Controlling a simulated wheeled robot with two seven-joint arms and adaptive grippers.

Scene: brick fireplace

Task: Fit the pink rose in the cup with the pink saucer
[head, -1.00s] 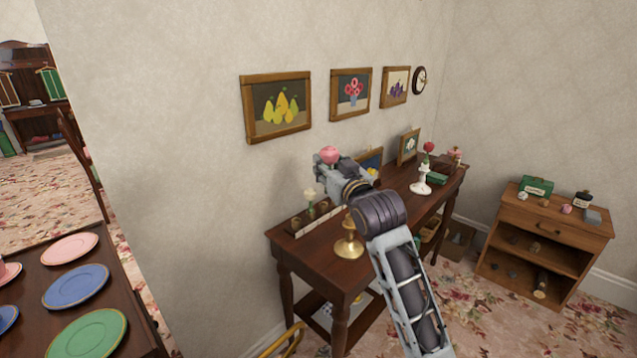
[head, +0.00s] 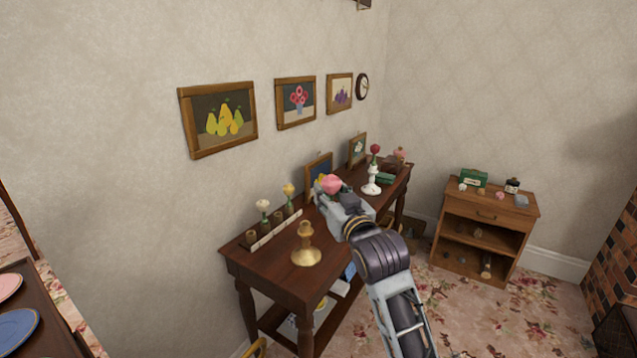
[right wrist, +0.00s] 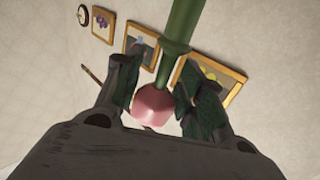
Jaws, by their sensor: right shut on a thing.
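My right gripper (head: 338,197) is shut on the pink rose (head: 331,184), held above the dark wooden table. In the right wrist view, the gripper fingers (right wrist: 160,90) close around the rose; its pink bloom (right wrist: 155,106) points down in the picture and its green stem (right wrist: 180,30) runs up. A pink plate (head: 8,287) shows at the left edge of the head view. The cup with the pink saucer is not in view now. My left gripper is not in view.
A low cabinet (head: 488,208) stands at right.

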